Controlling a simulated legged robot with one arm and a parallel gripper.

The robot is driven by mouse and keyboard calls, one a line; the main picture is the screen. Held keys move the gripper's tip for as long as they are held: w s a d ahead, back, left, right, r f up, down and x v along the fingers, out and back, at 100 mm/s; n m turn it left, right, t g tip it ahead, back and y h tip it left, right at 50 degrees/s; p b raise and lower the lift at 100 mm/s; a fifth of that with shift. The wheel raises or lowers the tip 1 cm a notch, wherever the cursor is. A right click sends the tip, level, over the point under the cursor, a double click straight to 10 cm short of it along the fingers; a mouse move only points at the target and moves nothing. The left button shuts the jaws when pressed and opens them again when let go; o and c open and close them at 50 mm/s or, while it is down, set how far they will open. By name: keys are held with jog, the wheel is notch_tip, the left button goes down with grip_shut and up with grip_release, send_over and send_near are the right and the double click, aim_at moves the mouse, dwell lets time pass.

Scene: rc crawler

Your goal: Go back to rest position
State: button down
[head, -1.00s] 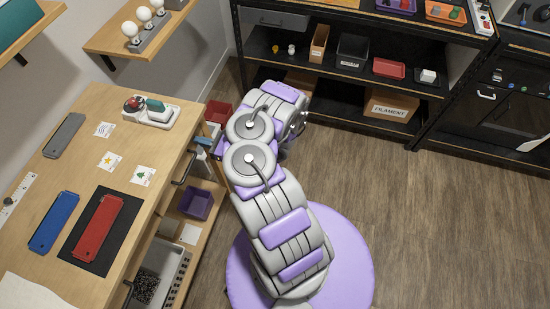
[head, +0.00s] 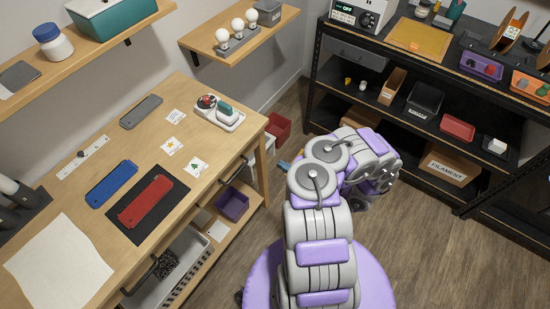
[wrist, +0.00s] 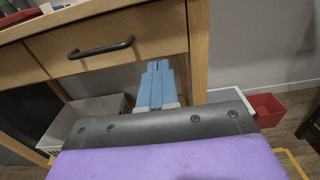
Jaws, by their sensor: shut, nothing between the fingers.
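My gripper (wrist: 156,88) shows in the wrist view as two light blue fingers pressed together, with nothing between them. It points at the front of the wooden workbench (wrist: 202,50), just below a drawer (wrist: 110,50) with a black handle. In the head view my arm is folded beside the right end of the workbench (head: 95,150). Only a small blue bit of the gripper (head: 284,165) shows there; the rest is hidden behind the arm. I cannot tell whether the fingertips touch the bench.
A red bin (head: 277,128) stands on the floor past the bench end. A purple bin (head: 232,204) and a grey crate (head: 178,275) sit on the bench's lower shelf. A black shelving unit (head: 450,135) stands at the back right. The wooden floor (head: 425,240) at right is clear.

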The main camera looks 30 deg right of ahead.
jog(key=shift+s+a+r, duration=0.15)
jog(key=shift+s+a, duration=0.25)
jog(key=shift+s, duration=0.1)
